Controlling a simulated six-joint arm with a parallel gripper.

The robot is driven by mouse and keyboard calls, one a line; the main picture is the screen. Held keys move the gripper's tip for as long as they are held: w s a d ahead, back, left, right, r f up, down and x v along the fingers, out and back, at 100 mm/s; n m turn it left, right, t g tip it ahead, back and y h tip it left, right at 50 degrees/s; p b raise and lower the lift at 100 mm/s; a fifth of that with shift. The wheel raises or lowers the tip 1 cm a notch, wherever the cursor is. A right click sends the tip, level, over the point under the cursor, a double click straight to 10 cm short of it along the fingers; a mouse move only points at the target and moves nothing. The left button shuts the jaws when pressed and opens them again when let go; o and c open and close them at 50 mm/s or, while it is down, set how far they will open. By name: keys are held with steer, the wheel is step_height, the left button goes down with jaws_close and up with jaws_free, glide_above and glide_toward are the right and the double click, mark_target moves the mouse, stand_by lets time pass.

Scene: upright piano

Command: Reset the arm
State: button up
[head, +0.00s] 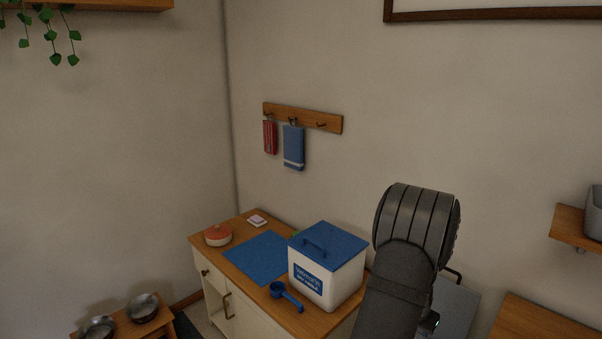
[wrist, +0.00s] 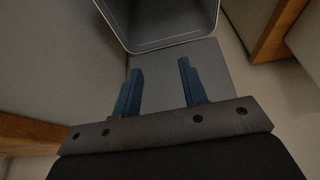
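My arm (head: 405,260) rises at the lower right of the head view, in front of the grey panel. In the wrist view my gripper (wrist: 160,84) shows two blue fingers standing well apart, with nothing between them. Beyond the fingertips is a grey surface (wrist: 208,68). A grey open-topped container (wrist: 160,42) shows at the top of the wrist view, ahead of the fingertips. The gripper's fingers cannot be made out in the head view.
A wooden-topped cabinet (head: 204,242) holds a white box with a blue lid (head: 327,265), a blue scoop (head: 286,294), a blue mat (head: 254,257) and a red-topped round pot (head: 217,236). Towels hang from a wall rack (head: 303,117). Metal bowls (head: 143,307) stand lower left.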

steer(key=x, duration=1.6)
step_height(320, 180, up, 7)
steer(key=a+r+n+y, duration=0.1)
steer(key=a+r+n, duration=0.2)
steer(key=a, duration=0.9)
steer(key=a+r+n+y, duration=0.1)
steer(key=a+r, duration=0.4)
steer(key=a, duration=0.6)
steer(key=a+r+n+t+y, duration=0.1)
steer(key=a+r+n, duration=0.3)
steer(key=a, duration=0.8)
steer(key=shift+s+a+r+n, duration=0.3)
steer(key=shift+s+a+r, duration=0.1)
steer(key=shift+s+r, duration=0.1)
